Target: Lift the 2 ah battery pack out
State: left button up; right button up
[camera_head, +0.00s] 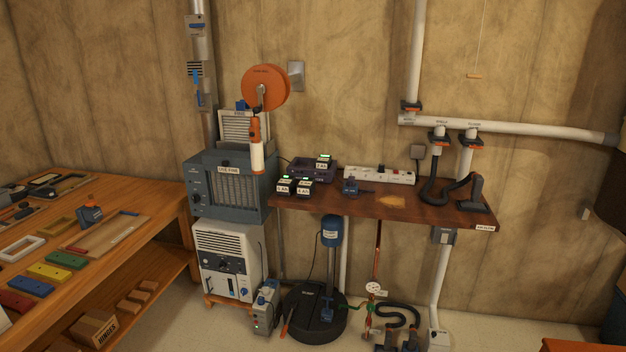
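A dark purple-black charger (314,172) sits on the brown wall shelf, left of its middle. Two similar packs stand in front of the charger on the shelf's left end: a left one (284,185) and a right one (303,186). The labels are too small to read surely, so I cannot tell for certain which pack is the 2 ah one. Neither of my grippers is in view.
A power strip (379,175), a small blue-grey tool (350,186) and a sawdust patch (391,201) are on the shelf (430,213). A black hose nozzle (478,193) stands at its right end. A grey air cleaner (229,185) and hanging orange reel (264,88) flank the left.

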aim_at(323, 162)
jog(key=i+l+u, duration=0.35)
jog(key=i+l, duration=0.15)
jog(key=i, duration=0.4)
jog(key=i+l+u, duration=0.4)
jog(key=i+l, duration=0.35)
jog(key=i, duration=0.15)
jog(key=i+l+u, duration=0.35)
jog(key=i+l, duration=0.35)
jog(key=l, duration=0.3)
